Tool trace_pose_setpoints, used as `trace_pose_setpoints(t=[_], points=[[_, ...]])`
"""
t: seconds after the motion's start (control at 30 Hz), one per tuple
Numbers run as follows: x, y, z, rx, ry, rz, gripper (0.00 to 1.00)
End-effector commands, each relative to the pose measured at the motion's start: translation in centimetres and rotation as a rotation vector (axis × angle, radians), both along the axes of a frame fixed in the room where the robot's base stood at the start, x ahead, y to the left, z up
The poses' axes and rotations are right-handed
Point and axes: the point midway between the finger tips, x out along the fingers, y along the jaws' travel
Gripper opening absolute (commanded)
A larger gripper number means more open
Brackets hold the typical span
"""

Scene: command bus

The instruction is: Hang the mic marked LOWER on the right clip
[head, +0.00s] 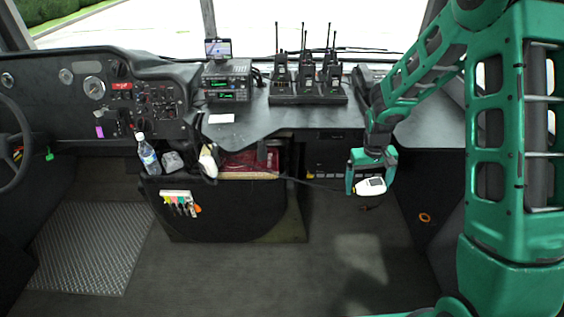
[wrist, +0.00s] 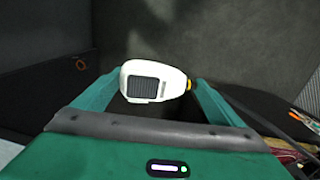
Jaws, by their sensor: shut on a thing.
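A white hand mic (head: 371,186) with a dark grille is held between the two green fingers of my gripper (head: 370,187), to the right of the dark console in the head view. The mic also shows in the wrist view (wrist: 155,82), lying crosswise between the fingertips, with a small yellow part at its right end. A thin dark cord runs from it to the left. Another white mic (head: 208,161) hangs at the console front, left of my gripper. I cannot read a LOWER mark on either mic. The right clip cannot be made out.
Radios stand in a charger (head: 308,92) on the dashboard, beside a radio stack (head: 226,82). A water bottle (head: 147,155) and a red folder (head: 245,161) are at the console (head: 235,215).

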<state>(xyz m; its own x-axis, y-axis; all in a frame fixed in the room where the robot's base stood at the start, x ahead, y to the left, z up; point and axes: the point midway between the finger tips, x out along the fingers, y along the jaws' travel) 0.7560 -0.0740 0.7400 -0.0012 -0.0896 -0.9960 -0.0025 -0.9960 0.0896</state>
Motion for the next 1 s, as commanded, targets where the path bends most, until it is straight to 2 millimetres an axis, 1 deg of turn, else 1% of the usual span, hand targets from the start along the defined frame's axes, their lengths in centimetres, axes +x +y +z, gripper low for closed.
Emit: trace_pose_setpoints(t=[0.17,0.27,0.37,0.5,0.7,0.83,1.0], points=[[0.3,0.3,-0.5,-0.011,0.001,0.016,0.69],[1.0,0.6,-1.7,-0.04,0.003,0.055,0.69],[2.2,0.9,-3.6,-0.094,0.0,0.123,0.69],[4.2,1.5,-6.2,-0.197,-0.017,0.256,0.69],[6.9,2.4,-8.6,-0.362,-0.076,0.482,0.69],[8.5,3.3,-9.2,-0.476,-0.145,0.651,0.69],[10.5,5.3,-9.0,-0.628,-0.289,0.902,0.69]])
